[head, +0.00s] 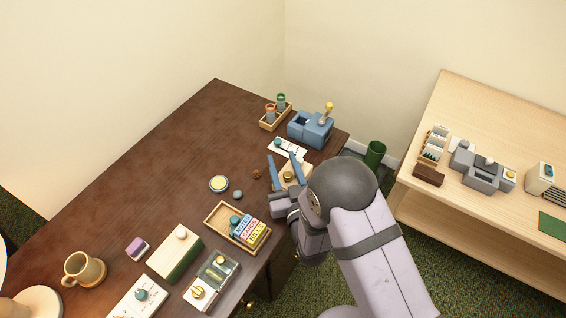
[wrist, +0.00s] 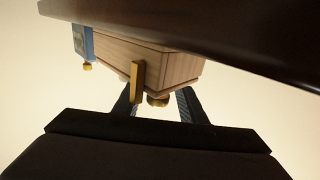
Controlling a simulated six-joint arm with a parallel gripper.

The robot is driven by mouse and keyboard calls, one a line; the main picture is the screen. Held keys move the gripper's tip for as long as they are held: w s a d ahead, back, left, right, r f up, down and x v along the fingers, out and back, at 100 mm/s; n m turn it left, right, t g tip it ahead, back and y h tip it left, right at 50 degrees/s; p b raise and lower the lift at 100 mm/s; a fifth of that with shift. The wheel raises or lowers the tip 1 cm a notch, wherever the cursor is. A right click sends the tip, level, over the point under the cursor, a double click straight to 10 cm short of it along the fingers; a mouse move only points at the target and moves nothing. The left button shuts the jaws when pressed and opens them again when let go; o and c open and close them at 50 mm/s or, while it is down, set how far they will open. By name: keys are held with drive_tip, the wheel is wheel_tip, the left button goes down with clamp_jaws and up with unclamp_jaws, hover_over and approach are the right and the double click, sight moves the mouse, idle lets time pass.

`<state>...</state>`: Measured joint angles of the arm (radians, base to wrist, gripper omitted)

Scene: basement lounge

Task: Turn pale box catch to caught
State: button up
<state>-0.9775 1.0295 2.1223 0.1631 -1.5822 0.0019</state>
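The pale box (head: 305,171) stands near the right edge of the dark table in the head view, partly hidden behind my gripper. A round brass knob (head: 288,175) shows on it. In the wrist view the pale wooden box (wrist: 165,58) appears upside down. A brass strip (wrist: 138,82), possibly the catch, runs across its near side, and the brass knob (wrist: 157,101) points down. My gripper (head: 285,162) is open at the box. In the wrist view its fingers (wrist: 158,103) lie apart on either side of the knob. I cannot tell whether either finger touches anything.
A blue device (head: 311,129) with a yellow-knobbed lever and a white plate (head: 288,147) stand just behind the box. A wooden tray (head: 215,226) with coloured blocks lies to the left. The table's far left is clear.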

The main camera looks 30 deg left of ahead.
sight(291, 179)
drive_tip(key=shift+g+y, duration=0.3)
